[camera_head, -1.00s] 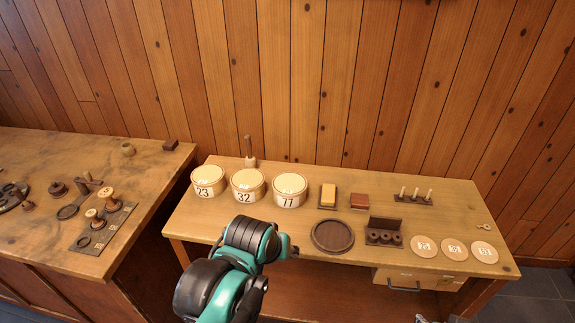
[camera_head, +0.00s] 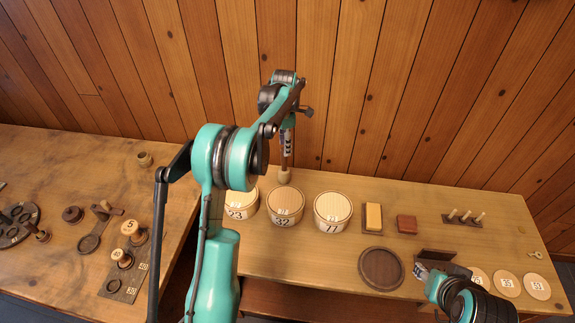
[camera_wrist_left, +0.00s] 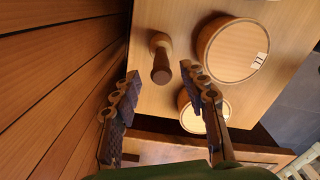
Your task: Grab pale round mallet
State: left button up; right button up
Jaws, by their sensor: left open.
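The pale round mallet (camera_head: 284,177) stands upright behind the lidded boxes, its pale head down on the bench and its darker handle up. In the left wrist view the mallet (camera_wrist_left: 158,41) shows its dark handle end toward the camera. My left gripper (camera_head: 287,140) points down above the mallet.
Three pale round boxes, 23 (camera_head: 240,205), 32 (camera_head: 285,206) and 77 (camera_head: 333,211), stand close in front of the mallet. The plank wall (camera_head: 340,90) is close behind. A dark round tray (camera_head: 381,268) and small blocks lie to the right.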

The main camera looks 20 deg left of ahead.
aim_at(284, 160)
pick_arm(q)
jog(key=f, duration=0.3)
jog(key=shift+w+a+b, duration=0.1)
jog(key=shift+a+b, duration=0.15)
jog(key=shift+b, duration=0.15)
jog(key=f+b, duration=0.1)
jog(key=f, duration=0.4)
jog(key=shift+s+d+f+b, duration=0.1)
jog(key=shift+s+b, duration=0.1)
jog(key=shift+b, duration=0.2)
jog(key=shift+c, duration=0.6)
grip_shut()
